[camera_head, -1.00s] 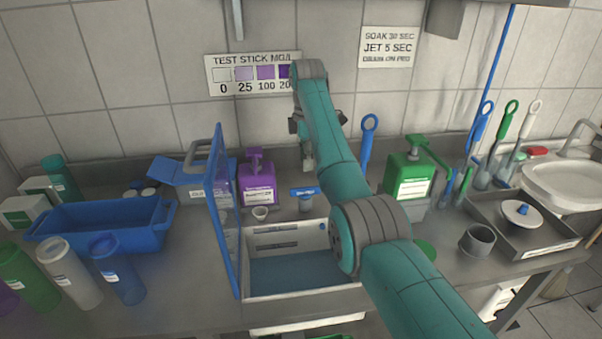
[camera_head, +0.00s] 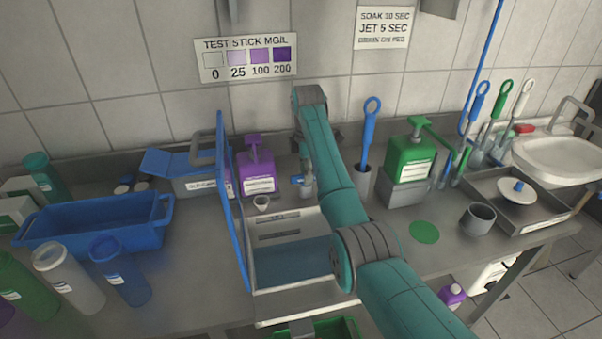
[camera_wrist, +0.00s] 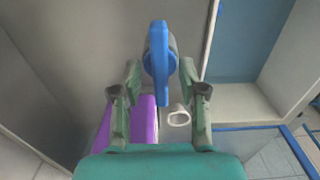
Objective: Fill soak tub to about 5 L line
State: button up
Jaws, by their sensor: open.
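A light-walled tub (camera_head: 258,281) with a blue interior stands in the middle of the bench. I cannot tell its water level, and no 5 L line is readable. Behind its rim is a small tap with a blue handle (camera_head: 297,180). In the wrist view the blue handle (camera_wrist: 158,50) stands between my fingers. My gripper (camera_wrist: 160,72) is open around it, with a visible gap on each side. In the head view my arm hides most of the gripper. The tub's blue inside also shows at the wrist view's upper right (camera_wrist: 242,40).
A blue upright panel (camera_head: 232,200) stands along the tub's left side. A purple pump bottle (camera_head: 257,172) and a small white cup (camera_head: 262,203) are left of the tap. A blue brush (camera_head: 367,135) and green pump bottle (camera_head: 410,155) stand right. A blue bin (camera_head: 95,228) is left.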

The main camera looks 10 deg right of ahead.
jog(key=shift+f, duration=0.15)
jog(key=shift+c, duration=0.3)
grip_shut()
jog(key=m, duration=0.4)
jog(key=shift+m, duration=0.4)
jog(key=shift+f, duration=0.1)
jog(key=shift+o, duration=0.3)
grip_release()
